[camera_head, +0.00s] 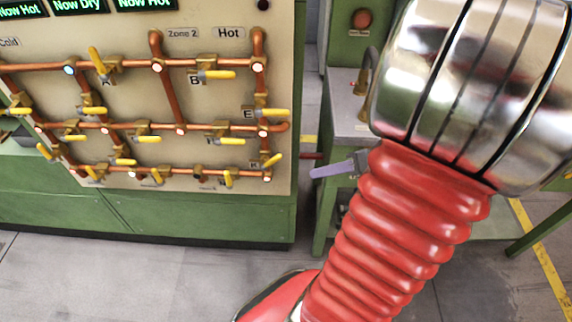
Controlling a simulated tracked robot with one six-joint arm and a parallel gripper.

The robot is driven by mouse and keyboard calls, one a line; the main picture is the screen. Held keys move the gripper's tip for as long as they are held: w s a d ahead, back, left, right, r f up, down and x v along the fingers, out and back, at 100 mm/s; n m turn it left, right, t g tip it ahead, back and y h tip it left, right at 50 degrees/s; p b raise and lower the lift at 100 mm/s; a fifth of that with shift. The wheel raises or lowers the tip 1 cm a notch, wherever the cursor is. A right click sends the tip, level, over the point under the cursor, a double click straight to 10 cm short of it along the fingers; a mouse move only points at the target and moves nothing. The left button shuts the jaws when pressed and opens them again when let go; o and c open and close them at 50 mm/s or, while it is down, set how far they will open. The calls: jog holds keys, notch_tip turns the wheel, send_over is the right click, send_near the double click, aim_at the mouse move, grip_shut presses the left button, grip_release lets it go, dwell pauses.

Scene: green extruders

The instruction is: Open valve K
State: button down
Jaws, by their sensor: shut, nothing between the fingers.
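The valve panel (205,100) fills the left of the view, with copper pipes (120,64) and several yellow-handled valves on it. I can read the labels A (105,81), B (194,79) and E (248,113). In the bottom row, yellow handles show at the left (92,173), the middle (157,176) and the right (228,178), with a tilted one at the far right (272,160). My arm crosses the right side; my gripper is not in view.
A green cabinet (180,215) supports the panel. To its right is a grey-topped bench (346,105) with a tap (367,75) and a lavender lever (333,169). Lit display signs (80,6) sit above the panel. Grey floor (130,275) is clear in front of the cabinet.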

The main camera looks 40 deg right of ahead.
dwell(0.4)
send_near(272, 161)
notch_tip(272, 161, down, 5)
jog(key=w+a, duration=0.2)
jog(key=a, duration=0.1)
jog(key=shift+w+f, duration=0.25)
jog(key=shift+w, duration=0.05)
